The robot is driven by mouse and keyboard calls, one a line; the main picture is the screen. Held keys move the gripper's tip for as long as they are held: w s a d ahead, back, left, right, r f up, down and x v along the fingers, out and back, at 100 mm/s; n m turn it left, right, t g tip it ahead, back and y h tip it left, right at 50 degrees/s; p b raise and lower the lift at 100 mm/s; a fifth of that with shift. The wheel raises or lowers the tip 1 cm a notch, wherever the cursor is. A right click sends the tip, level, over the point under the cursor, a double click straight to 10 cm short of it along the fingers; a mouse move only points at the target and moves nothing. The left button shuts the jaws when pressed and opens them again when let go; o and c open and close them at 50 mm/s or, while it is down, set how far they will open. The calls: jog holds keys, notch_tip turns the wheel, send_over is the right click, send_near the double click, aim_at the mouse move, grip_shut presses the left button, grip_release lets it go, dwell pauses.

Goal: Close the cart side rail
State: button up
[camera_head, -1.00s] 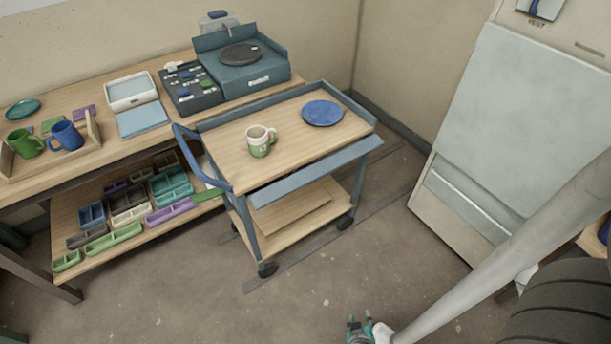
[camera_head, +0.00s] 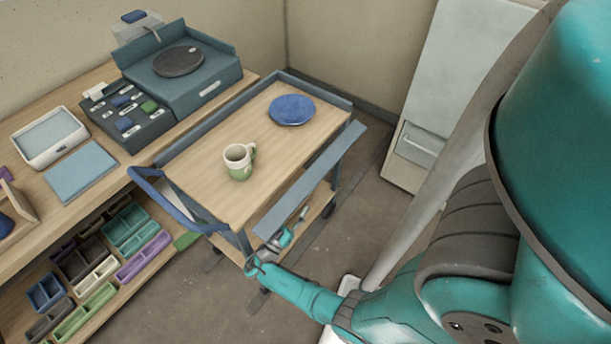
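The cart (camera_head: 215,185) has a wooden top and blue-grey rails. Its side rail (camera_head: 312,180), a long flat blue-grey panel, is swung outward on the near right side, away from the tabletop edge. The far rails stand upright. My teal arm reaches in from the right, and my gripper (camera_head: 295,224) is low beside the cart, near the rail's lower outer edge. Its fingers are small and partly hidden, so I cannot tell whether they are open or touch the rail. A white-and-green mug (camera_head: 238,162) and a blue plate (camera_head: 291,110) sit on the cart top.
A workbench (camera_head: 108,188) stands left of the cart, with a turntable unit (camera_head: 205,90) on it and several coloured trays on its lower shelf. A blue handle (camera_head: 165,200) sticks out at the cart's left end. A pale cabinet (camera_head: 408,158) stands at right, with floor between.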

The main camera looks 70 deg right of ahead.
aim_at(316, 181)
jog(key=x, duration=1)
jog(key=shift+d+r, duration=0.25)
jog(key=shift+d, duration=0.1)
grip_shut()
